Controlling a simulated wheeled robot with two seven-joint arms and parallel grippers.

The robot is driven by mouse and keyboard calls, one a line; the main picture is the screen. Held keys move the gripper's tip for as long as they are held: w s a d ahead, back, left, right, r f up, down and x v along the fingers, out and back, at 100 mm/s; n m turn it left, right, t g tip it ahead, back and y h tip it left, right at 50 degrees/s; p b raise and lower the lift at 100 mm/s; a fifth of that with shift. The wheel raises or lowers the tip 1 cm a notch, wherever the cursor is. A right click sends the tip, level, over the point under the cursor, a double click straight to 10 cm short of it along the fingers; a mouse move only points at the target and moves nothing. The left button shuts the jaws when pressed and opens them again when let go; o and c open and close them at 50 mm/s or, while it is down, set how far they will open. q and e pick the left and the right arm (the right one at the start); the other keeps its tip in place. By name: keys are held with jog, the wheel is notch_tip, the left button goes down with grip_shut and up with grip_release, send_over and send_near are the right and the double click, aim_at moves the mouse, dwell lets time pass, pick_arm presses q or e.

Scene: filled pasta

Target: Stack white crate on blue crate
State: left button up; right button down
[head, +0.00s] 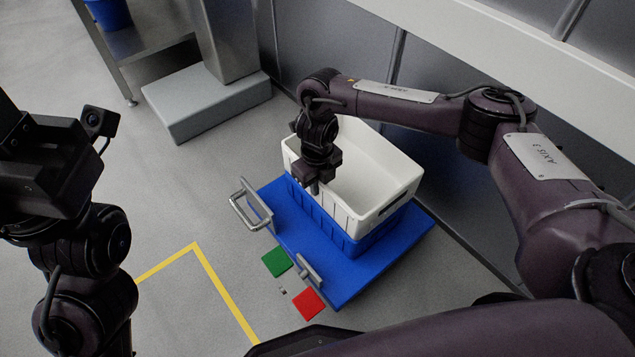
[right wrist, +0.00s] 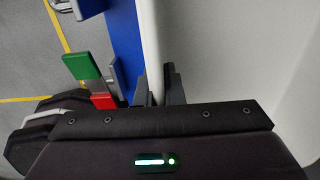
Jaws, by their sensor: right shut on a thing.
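The white crate (head: 385,172) is open-topped, empty where I see inside, and upright directly above the blue crate (head: 330,222). Only a low band of the blue crate shows below it. I cannot tell whether the white crate is fully seated or slightly raised. My right gripper (head: 313,186) is shut on the white crate's near-left wall, at the rim. In the right wrist view, its fingers (right wrist: 163,85) straddle the white wall (right wrist: 150,40). My left gripper (head: 40,165) is at the left edge, away from the crates; its fingers cannot be made out.
The crates stand on a blue platform (head: 400,240) with metal handles (head: 250,205). Green (head: 277,262) and red (head: 309,303) pads lie by its front edge. Yellow tape (head: 220,290) marks the floor. A grey wall is close behind; a grey pedestal (head: 205,105) stands back left.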

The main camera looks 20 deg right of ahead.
jog(key=shift+f+b, duration=0.35)
jog(key=shift+f, duration=0.15)
dwell(0.4)
jog(key=c, duration=1.5)
grip_release()
jog(key=shift+o, duration=0.2)
